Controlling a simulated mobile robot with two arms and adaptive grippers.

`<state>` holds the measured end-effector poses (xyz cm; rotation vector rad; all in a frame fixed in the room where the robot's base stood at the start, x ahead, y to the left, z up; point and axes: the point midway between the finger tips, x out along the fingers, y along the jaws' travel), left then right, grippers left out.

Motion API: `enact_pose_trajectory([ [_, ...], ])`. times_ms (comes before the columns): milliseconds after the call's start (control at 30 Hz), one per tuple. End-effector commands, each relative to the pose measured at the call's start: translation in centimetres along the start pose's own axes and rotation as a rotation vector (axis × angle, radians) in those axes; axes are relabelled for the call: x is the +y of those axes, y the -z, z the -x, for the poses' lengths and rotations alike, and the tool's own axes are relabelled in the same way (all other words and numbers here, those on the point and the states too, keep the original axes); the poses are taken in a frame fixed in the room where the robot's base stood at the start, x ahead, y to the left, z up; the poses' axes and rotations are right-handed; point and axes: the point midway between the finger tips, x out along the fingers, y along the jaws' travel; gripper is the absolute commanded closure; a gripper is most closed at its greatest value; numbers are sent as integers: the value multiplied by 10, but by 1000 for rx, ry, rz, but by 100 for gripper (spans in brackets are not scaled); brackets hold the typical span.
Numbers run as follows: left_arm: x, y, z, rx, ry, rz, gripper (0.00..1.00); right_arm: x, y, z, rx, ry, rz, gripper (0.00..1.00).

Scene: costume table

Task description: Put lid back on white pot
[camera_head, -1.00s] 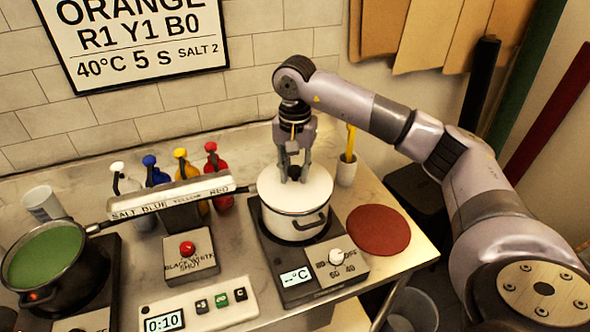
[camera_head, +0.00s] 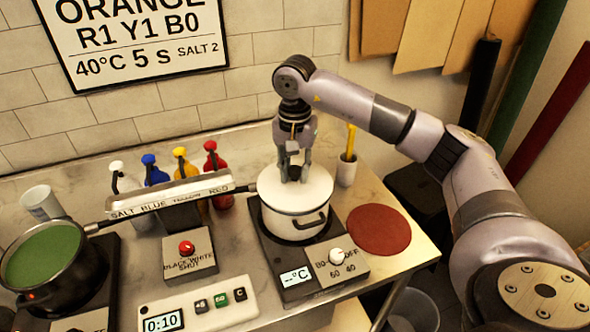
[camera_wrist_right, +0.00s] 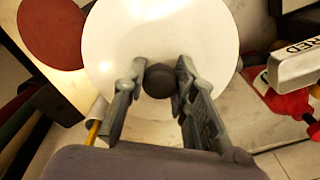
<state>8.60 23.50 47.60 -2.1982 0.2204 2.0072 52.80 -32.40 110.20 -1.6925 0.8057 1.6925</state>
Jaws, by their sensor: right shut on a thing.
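The white pot (camera_head: 297,229) stands on the right hot plate. Its white lid (camera_head: 317,186) lies on top and looks level on the rim; a tiny gap could not be made out. My right gripper (camera_head: 294,177) points straight down over the lid, its fingers around the dark knob. In the right wrist view the lid (camera_wrist_right: 120,45) is a broad white disc, and the gripper (camera_wrist_right: 158,85) has one finger on each side of the black knob (camera_wrist_right: 160,80). My left gripper is in neither view.
A dark red round mat (camera_head: 379,231) lies right of the hot plate (camera_head: 335,267). A black pot with green liquid (camera_head: 42,255) stands at the left. Several colored bottles (camera_head: 155,172) and a cup with a yellow stick (camera_head: 346,170) stand behind.

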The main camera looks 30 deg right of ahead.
Motion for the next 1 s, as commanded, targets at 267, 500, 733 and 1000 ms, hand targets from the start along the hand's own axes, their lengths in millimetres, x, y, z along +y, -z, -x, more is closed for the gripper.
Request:
enact_pose_trajectory([
  [267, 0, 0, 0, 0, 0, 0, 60, 0, 0, 1, 1, 1, 0, 100],
  [500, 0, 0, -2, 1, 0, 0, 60, 0, 0, 0, 1, 1, 0, 100],
  [733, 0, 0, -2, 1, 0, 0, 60, 0, 0, 0, 1, 1, 0, 100],
  [1000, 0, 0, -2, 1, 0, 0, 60, 0, 0, 0, 1, 1, 0, 68],
])
